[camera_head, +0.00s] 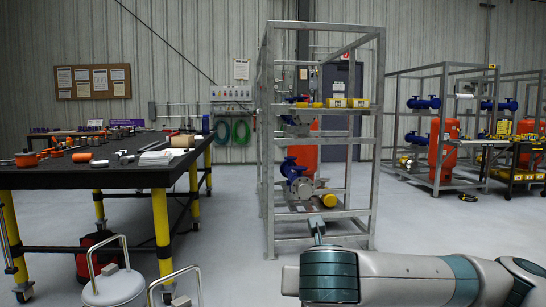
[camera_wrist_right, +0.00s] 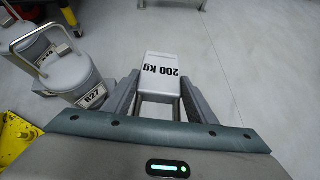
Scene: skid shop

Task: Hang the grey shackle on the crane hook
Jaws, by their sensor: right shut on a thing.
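My right gripper (camera_wrist_right: 160,82) shows in the right wrist view with its two grey fingers on either side of a light grey block marked "200 kg" (camera_wrist_right: 163,66), and it is shut on this block. In the head view my right arm comes in from the lower right, and its fingers cannot be made out clearly there. I cannot pick out a grey shackle for certain in either view. No crane hook can be made out. My left gripper is not in view.
A black-topped workbench (camera_head: 95,178) with yellow legs carries several small parts at the left. Round canisters with handles (camera_head: 112,288) stand before it; one marked "R27" (camera_wrist_right: 88,92) is beside the gripper. A grey steel frame (camera_head: 270,150) stands ahead. Floor (camera_head: 225,215) between is clear.

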